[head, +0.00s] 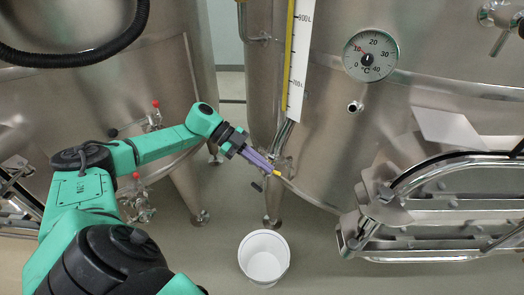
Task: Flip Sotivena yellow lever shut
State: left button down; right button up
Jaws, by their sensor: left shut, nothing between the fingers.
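A small yellow piece (277,172), which looks like the yellow lever, shows at the valve fittings low on the middle steel vat (330,130). My left gripper (268,167) reaches in from the left with its purple-grey fingers shut and nothing held between them. Its fingertips are at the yellow piece, touching it or just in front; I cannot tell which. The fingers and wrist hide part of the valve, and how far the lever is turned is not clear. No name is readable on the vat. My right gripper is not in view.
A white bucket (264,257) stands on the floor below the valve. A steel manway door frame (440,200) juts out at right. A dial thermometer (371,55) and level scale (298,60) are above. Another vat (100,95) with red-topped valves stands at left.

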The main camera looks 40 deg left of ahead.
pick_arm(q)
jog(key=shift+s+a+f+b, duration=0.15)
jog(key=shift+a+f+b, duration=0.25)
jog(key=shift+a, duration=0.35)
pick_arm(e)
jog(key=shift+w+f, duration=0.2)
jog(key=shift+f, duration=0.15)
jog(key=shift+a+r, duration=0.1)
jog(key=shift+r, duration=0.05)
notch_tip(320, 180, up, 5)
jog(key=p, duration=0.5)
pick_arm(q)
jog(key=d+r+b+v, duration=0.1)
jog(key=b+v, duration=0.3)
jog(key=v, duration=0.9)
jog(key=shift+s+d+r, duration=0.2)
jog(key=shift+s+r, duration=0.25)
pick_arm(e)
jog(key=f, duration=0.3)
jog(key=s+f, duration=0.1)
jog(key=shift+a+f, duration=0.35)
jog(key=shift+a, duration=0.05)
pick_arm(q)
jog(key=shift+w, duration=0.1)
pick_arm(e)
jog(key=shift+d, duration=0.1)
